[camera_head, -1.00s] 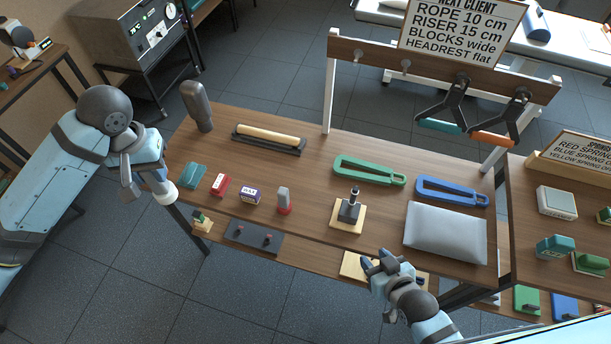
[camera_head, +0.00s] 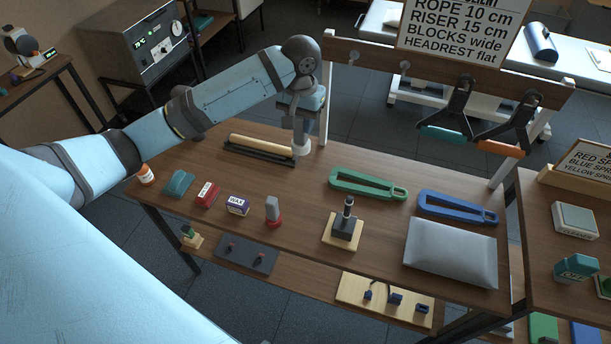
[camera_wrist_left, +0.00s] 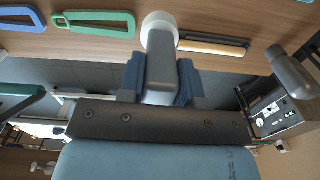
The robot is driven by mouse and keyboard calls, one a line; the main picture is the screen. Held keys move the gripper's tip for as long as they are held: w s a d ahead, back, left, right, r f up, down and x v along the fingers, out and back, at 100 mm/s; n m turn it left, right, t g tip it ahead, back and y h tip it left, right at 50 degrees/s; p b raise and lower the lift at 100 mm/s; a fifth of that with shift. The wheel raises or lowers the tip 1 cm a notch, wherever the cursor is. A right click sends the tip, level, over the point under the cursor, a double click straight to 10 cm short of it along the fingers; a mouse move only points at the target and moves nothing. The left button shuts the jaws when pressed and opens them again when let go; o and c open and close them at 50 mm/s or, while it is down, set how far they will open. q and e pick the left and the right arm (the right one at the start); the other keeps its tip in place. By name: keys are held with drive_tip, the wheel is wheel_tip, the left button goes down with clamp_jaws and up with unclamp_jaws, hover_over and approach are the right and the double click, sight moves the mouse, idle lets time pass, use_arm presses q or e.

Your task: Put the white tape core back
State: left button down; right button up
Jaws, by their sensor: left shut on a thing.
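My left gripper (camera_head: 300,122) is above the back of the wooden table, beside the near white post. It is shut on a grey piece (camera_wrist_left: 161,72) with a rounded white end, which I take to be the white tape core (camera_wrist_left: 158,32). The white end also shows below the gripper in the head view (camera_head: 301,150). It overlaps the right end of the black tray with the wooden roller (camera_head: 262,143); I cannot tell whether they touch. My right gripper is not in view.
The table (camera_head: 290,185) holds a green loop (camera_head: 366,184), a blue loop (camera_head: 457,206), a grey cushion (camera_head: 450,252), a post on a wooden base (camera_head: 345,224) and several small blocks. Handles (camera_head: 458,110) hang from the rail (camera_head: 425,74).

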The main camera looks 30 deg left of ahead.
use_arm(q)
drive_tip(key=shift+n, duration=0.4)
drive_tip(key=w+a+f, duration=0.1)
drive_tip(key=f, duration=0.6)
drive_tip(key=w+a+f+b, duration=0.1)
drive_tip(key=f, duration=0.7)
drive_tip(key=w+a+f+b, duration=0.1)
drive_tip(key=f, duration=0.6)
drive_tip(key=shift+a+f, duration=0.25)
drive_tip(key=shift+a, duration=0.05)
drive_tip(key=shift+f, duration=0.15)
drive_tip(key=c, duration=0.8)
unclamp_jaws()
